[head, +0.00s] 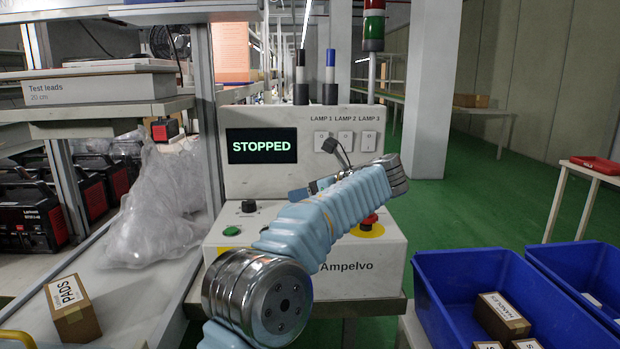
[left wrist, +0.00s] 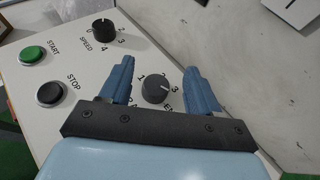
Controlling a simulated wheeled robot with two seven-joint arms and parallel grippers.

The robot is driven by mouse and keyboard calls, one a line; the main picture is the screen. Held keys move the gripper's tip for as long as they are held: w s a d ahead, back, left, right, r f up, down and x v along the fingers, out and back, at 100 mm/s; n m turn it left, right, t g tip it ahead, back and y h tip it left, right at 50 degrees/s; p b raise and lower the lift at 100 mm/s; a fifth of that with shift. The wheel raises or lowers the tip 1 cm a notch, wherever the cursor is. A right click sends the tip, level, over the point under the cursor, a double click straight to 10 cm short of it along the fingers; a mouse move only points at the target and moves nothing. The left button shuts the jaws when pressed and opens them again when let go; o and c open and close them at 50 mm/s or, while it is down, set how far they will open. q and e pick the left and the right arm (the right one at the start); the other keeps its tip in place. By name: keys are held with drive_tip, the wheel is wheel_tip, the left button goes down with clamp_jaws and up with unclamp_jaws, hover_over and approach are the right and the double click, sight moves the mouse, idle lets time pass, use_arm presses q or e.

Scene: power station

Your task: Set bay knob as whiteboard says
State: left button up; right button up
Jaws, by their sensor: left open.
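The console (head: 355,268), marked Ampelvo, has a screen (head: 261,146) reading STOPPED. In the left wrist view, a dark round knob (left wrist: 155,89) with numbers around it sits between the fingers of my left gripper (left wrist: 160,68). The gripper is open, and I cannot tell whether it touches the knob. The knob's label is mostly hidden by the gripper. The SPEED knob (left wrist: 103,29) is beyond the left finger. In the head view my left arm crosses the console front, and the gripper (head: 301,192) is partly hidden behind it. No readable whiteboard and no right gripper are in view.
A green START button (left wrist: 33,54) and a black STOP button (left wrist: 49,94) lie left of the gripper. A red emergency button (head: 369,220) is close to my forearm. Blue bins (head: 440,300) stand at right. A PADS box (head: 72,309) and plastic wrap (head: 155,215) are at left.

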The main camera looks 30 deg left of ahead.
use_arm(q)
drive_tip(key=s+d+r, duration=0.7)
drive_tip(key=s+r, duration=0.3)
drive_tip(key=s, duration=0.2)
drive_tip(key=shift+r, duration=0.3)
drive_tip(key=shift+d, duration=0.1)
drive_tip(key=w+f+m+t, duration=0.1)
drive_tip(key=f, duration=0.1)
drive_tip(key=w+f+m+b, duration=0.1)
drive_tip(key=w+f+t+h, duration=0.1)
drive_tip(key=f, duration=0.1)
drive_tip(key=shift+d+f+m+t+b, duration=0.3)
drive_tip(key=shift+m+b, duration=0.1)
drive_tip(key=shift+w+d+f+m+t+h, duration=0.25)
drive_tip(key=shift+d+f+m+t, duration=0.15)
drive_tip(key=shift+d+f+t, duration=0.1)
drive_tip(key=shift+w+d+f+m+t+h, duration=0.25)
drive_tip(key=shift+d+f+m+t, duration=0.15)
drive_tip(key=shift+f, duration=0.1)
drive_tip(key=shift+w+f, duration=0.1)
drive_tip(key=shift+f, duration=0.1)
drive_tip(key=x, duration=1.3)
drive_tip(key=shift+w, duration=0.25)
drive_tip(key=shift+c, duration=0.2)
